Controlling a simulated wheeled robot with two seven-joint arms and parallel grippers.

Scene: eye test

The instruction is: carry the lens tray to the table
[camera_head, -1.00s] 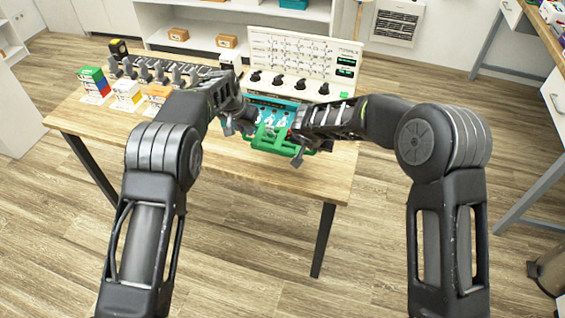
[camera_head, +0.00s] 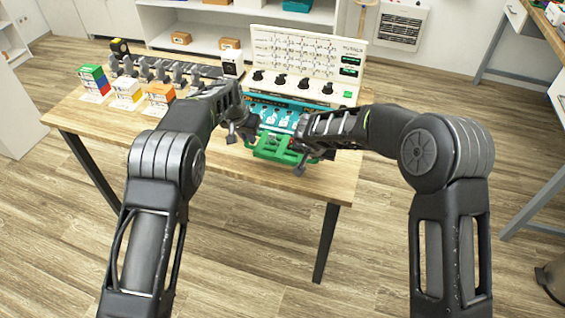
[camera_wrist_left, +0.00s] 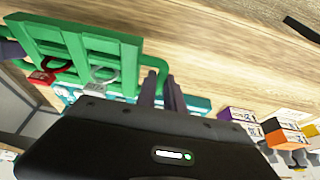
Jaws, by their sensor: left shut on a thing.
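The lens tray is a green open frame with loop handles (camera_head: 272,153), near the front edge of the wooden table (camera_head: 215,160). In the left wrist view the tray (camera_wrist_left: 85,45) carries a red-rimmed lens (camera_wrist_left: 48,70) and a clear-rimmed one (camera_wrist_left: 104,75). My left gripper (camera_head: 238,136) is shut on the tray's left handle; its fingers (camera_wrist_left: 165,95) also show there in the wrist view. My right gripper (camera_head: 303,160) is at the tray's right end; its grip is hidden. I cannot tell whether the tray touches the tabletop.
A teal panel with pictures (camera_head: 275,115) lies behind the tray, before a white console with dark knobs (camera_head: 305,60). Coloured boxes (camera_head: 128,95) and a row of grey holders (camera_head: 170,70) stand left. The table's front left is clear.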

